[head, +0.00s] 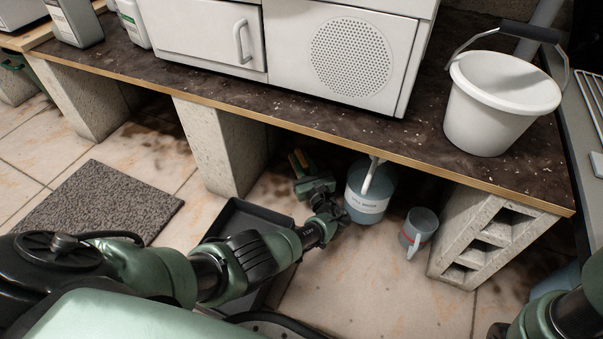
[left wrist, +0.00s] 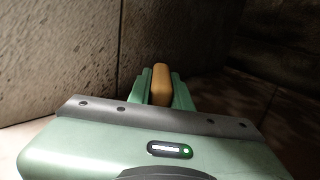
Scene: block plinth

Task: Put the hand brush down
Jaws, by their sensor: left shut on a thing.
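My left gripper (head: 299,160) reaches in under the dark worktop, between a concrete support and a blue labelled container. Its green fingers (left wrist: 160,92) are shut on the hand brush, of which a tan, rounded part (left wrist: 161,84) shows between them in the left wrist view. In the head view only a small brownish bit of the brush shows at the fingers. The rest of the brush is hidden, and I cannot tell whether it touches the floor. My right gripper is out of view; only part of my right arm shows at the lower right.
A concrete support (head: 222,145) stands close left of the gripper. The blue container (head: 368,198) and a grey-blue jug (head: 418,229) stand to its right. A dark tray (head: 237,213) lies on the floor, partly behind my arm. The worktop (head: 330,133) overhangs; a white bucket (head: 497,105) stands on it.

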